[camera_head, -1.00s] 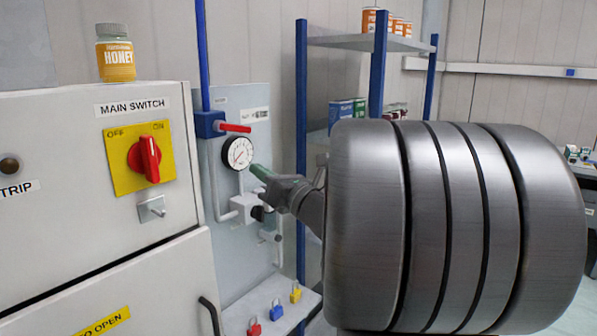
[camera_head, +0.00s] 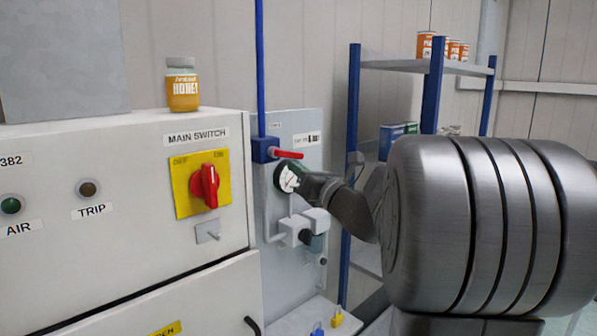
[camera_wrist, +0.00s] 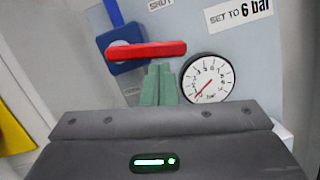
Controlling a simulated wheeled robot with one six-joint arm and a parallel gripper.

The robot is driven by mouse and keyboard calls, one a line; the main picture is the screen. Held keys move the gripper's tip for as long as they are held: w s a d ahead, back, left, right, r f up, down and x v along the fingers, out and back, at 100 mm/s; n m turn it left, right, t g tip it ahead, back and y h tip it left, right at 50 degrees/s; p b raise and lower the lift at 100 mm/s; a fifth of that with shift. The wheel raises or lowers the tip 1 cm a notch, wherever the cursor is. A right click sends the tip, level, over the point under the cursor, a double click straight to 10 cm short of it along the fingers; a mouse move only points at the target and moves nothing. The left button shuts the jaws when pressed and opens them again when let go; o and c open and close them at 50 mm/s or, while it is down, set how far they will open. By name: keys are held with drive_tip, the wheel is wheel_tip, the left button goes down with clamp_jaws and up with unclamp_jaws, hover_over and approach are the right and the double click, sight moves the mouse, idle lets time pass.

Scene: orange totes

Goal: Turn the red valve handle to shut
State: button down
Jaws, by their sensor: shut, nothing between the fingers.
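The red valve handle (camera_head: 287,154) lies level, pointing right from the blue valve body (camera_head: 264,149) at the foot of the vertical blue pipe (camera_head: 260,70). In the wrist view the red handle (camera_wrist: 150,50) runs across the picture, at right angles or nearly so to the pipe. A partly cut-off "SHUT" label (camera_wrist: 160,4) is above it. My gripper (camera_wrist: 158,84) has its green fingers together and empty, with their tips just below the handle's middle in the picture. I cannot tell whether they touch it. In the head view my gripper (camera_head: 299,166) partly covers the gauge.
A pressure gauge (camera_wrist: 209,79) is close to the right of my fingers, with a "SET TO 6 bar" label (camera_wrist: 240,11) above. White fittings (camera_head: 300,226) are below. The main switch cabinet (camera_head: 120,235), with a honey jar (camera_head: 182,85) on top, stands left. A blue-post shelf (camera_head: 432,85) stands right.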

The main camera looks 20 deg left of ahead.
drive_tip(key=n, duration=0.1)
drive_tip(key=r+n+g+b, duration=0.1)
drive_tip(key=n, duration=0.1)
drive_tip(key=shift+w+d+r+n+y+b, duration=0.2)
drive_tip(key=shift+w+r+n+y+b, duration=0.1)
drive_tip(key=shift+w+r+n+b, duration=0.1)
drive_tip(key=shift+r, duration=0.25)
wheel_tip(320, 180, down, 6)
drive_tip(key=b, duration=0.4)
drive_tip(key=r+v, duration=0.1)
drive_tip(key=v, duration=0.8)
drive_tip(key=shift+d+b, duration=0.35)
drive_tip(key=shift+d, duration=0.15)
